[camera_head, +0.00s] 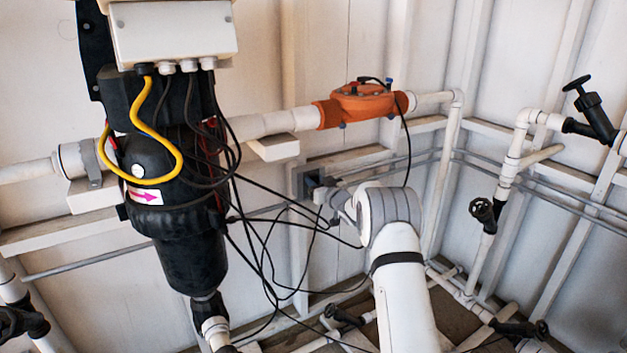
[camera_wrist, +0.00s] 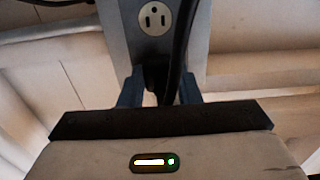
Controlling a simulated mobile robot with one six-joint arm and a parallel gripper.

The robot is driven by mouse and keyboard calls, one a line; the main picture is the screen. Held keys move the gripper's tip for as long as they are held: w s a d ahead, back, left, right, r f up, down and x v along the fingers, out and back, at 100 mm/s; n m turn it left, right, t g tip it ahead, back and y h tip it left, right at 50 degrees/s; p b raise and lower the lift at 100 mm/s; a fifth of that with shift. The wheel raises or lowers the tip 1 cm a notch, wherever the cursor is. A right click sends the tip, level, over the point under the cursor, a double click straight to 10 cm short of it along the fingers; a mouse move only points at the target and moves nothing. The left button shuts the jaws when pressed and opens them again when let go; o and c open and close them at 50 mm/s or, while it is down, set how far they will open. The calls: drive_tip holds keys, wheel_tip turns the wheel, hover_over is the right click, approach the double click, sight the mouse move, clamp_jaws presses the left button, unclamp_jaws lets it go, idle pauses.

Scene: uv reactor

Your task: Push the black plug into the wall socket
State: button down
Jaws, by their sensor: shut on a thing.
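The wall socket (camera_wrist: 154,20) is a light grey outlet with slots on a grey box, at the top centre of the wrist view. In the head view the grey socket box (camera_head: 306,178) is on the wall near the middle, partly hidden by my gripper (camera_head: 325,192). In the wrist view my gripper (camera_wrist: 159,88) is shut on the black plug (camera_wrist: 154,77), just below the visible outlet. A black cable (camera_wrist: 181,45) runs up past the outlet's right side. The plug's front and prongs are hidden, so I cannot tell whether it touches the socket.
A black reactor unit (camera_head: 185,190) with a yellow cable and several hanging black cables stands left of my arm. An orange-wrapped fitting (camera_head: 360,103) sits on the white pipe above. White pipes with black valves (camera_head: 483,210) are at the right.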

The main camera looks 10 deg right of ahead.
drive_tip(key=c, duration=1)
unclamp_jaws()
